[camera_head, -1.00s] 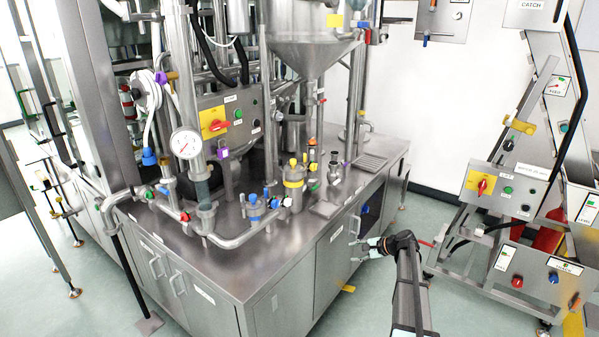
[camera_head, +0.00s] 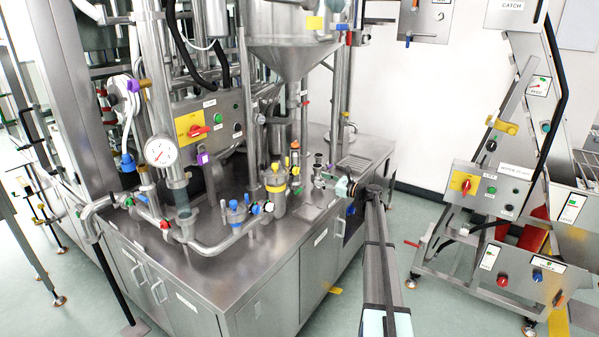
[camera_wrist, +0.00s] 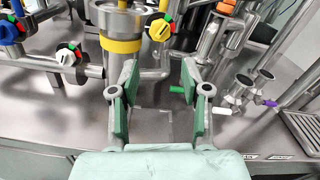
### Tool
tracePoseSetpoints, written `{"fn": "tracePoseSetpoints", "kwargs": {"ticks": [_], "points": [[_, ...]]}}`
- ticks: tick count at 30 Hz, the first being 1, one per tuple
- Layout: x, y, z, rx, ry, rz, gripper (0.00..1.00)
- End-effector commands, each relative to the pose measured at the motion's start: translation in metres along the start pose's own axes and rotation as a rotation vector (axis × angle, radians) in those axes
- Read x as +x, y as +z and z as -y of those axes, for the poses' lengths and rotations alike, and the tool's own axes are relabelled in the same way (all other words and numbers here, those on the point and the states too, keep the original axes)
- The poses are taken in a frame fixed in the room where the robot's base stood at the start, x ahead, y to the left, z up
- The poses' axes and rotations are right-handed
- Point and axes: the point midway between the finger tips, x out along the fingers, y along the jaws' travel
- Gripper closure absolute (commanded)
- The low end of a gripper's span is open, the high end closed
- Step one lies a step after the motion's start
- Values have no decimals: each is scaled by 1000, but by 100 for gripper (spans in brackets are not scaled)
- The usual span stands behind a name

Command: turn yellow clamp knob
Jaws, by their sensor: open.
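A yellow clamp piece (camera_head: 505,127) with a small dark part at its left end sits on the slanted metal post of the right-hand machine. It is not in the wrist view. A metal canister on the bench also carries a yellow band (camera_head: 276,187), which shows in the wrist view (camera_wrist: 120,44). I cannot tell for sure which yellow part is the named knob. My gripper (camera_head: 337,186) is over the bench's right edge, right of the canister and well left of the slanted post. In the wrist view its green-padded fingers (camera_wrist: 158,82) are apart with nothing between them.
A grey control box (camera_head: 490,190) with a red switch stands below the yellow clamp.

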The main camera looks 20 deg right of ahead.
Motion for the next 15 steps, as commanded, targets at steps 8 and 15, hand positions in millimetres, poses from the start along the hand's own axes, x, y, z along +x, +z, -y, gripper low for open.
{"fn": "tracePoseSetpoints", "kwargs": {"ticks": [8,15], "points": [[58,1,2,-1,2,-1,53],[98,1,1,-1,2,-1,53]]}}
